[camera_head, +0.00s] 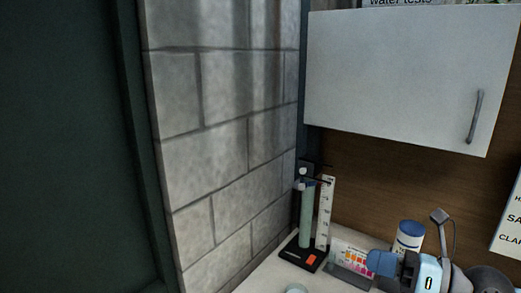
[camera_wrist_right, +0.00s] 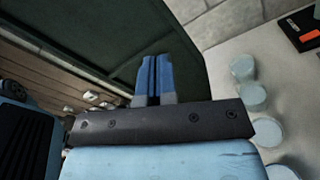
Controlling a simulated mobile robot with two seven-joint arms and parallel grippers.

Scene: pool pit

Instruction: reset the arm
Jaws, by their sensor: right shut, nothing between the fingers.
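My right gripper (camera_head: 380,263) is at the lower right of the head view, with blue fingers and a light blue and dark body. It appears in front of the counter items. In the right wrist view its two blue fingers (camera_wrist_right: 154,78) lie side by side, shut with nothing between them. My left gripper is not in view.
A white counter holds a test stand (camera_head: 306,215) with a green tube and scale, a color chart (camera_head: 355,258), and a blue-lidded bottle (camera_head: 409,236). Several pale round pieces (camera_wrist_right: 252,96) line the counter. A white cabinet (camera_head: 400,75) hangs above; a block wall (camera_head: 220,130) stands left.

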